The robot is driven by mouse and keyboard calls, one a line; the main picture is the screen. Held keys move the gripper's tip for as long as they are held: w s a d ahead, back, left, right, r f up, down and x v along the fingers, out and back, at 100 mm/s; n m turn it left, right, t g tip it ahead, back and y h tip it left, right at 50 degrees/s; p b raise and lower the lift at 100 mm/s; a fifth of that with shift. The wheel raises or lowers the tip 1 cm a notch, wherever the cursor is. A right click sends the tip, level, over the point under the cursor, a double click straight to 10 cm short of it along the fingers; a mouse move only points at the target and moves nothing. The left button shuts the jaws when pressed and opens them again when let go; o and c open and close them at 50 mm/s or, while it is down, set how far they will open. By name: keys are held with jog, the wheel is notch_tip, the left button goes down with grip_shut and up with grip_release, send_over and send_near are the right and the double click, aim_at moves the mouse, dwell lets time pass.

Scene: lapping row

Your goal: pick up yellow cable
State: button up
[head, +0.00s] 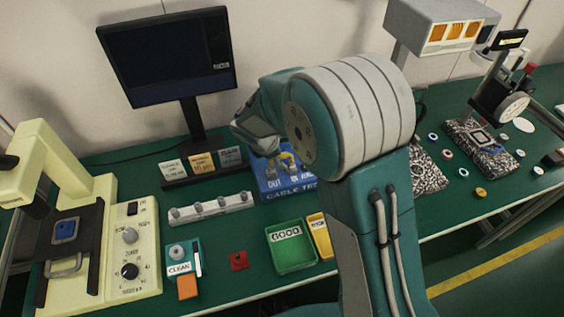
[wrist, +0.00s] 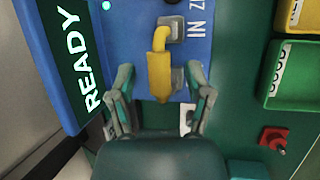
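The yellow cable (wrist: 159,68) stands out from a grey socket on the blue cable tester (wrist: 133,28) in the wrist view. In the head view the yellow cable (head: 288,163) shows on top of the tester (head: 290,187), partly hidden behind my arm. My gripper (wrist: 160,88) is open, with one finger on each side of the cable's lower end. The fingers appear apart from the cable, and nothing is held. In the head view my arm hides the fingertips.
A green bin marked GOOD (head: 290,263) and a yellow bin (head: 324,249) stand in front of the tester. A red block (head: 239,261) lies left of them. A grey rail (head: 211,208) and a monitor (head: 168,60) stand to the left. A READY panel (wrist: 61,70) is close to my gripper.

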jog(key=shift+a, duration=0.2)
grip_shut()
